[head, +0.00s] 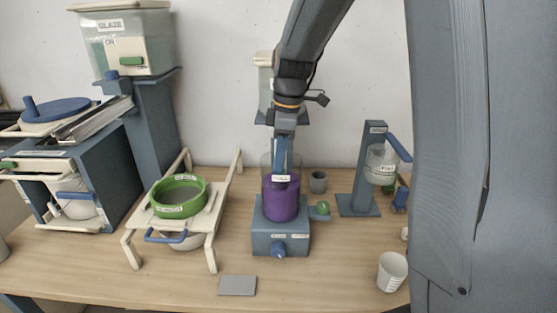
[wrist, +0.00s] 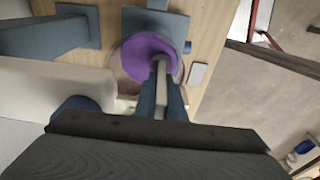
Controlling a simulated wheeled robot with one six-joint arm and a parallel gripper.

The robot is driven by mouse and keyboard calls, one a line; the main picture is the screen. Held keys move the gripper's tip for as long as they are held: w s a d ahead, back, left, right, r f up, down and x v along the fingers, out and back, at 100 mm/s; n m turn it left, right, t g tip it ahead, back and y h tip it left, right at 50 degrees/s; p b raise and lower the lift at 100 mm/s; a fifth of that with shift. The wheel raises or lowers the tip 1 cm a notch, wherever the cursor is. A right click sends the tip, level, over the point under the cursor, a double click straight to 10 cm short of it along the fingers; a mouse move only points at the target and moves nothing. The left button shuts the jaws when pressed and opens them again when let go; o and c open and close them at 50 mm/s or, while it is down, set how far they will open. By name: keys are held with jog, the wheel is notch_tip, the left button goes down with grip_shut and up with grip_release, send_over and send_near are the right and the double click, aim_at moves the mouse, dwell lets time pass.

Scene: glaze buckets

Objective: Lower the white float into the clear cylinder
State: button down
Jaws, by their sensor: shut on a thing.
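The clear cylinder (head: 267,170) stands upright on a blue-grey base, with purple liquid (head: 281,200) filling its lower part. My gripper (head: 281,172) points down at the cylinder's mouth, its fingers overlapping the clear upper wall. In the wrist view my gripper (wrist: 161,98) is shut on a pale, narrow piece, which I take to be the stem of the white float (wrist: 161,80). The purple round (wrist: 146,55) lies just beyond the fingertips. The float's lower end is not clearly visible, so I cannot tell if it touches the liquid.
The base (head: 281,240) has a blue knob in front and a green-tipped spout at right. A small grey cup (head: 318,182) stands close behind. A cream rack (head: 208,222) with a green sieve (head: 178,195) is at left. A blue-grey stand (head: 361,190) is at right.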

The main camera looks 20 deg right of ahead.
jog(key=shift+f, duration=0.15)
jog(key=c, duration=1.8)
grip_release()
jog(key=shift+o, duration=0.2)
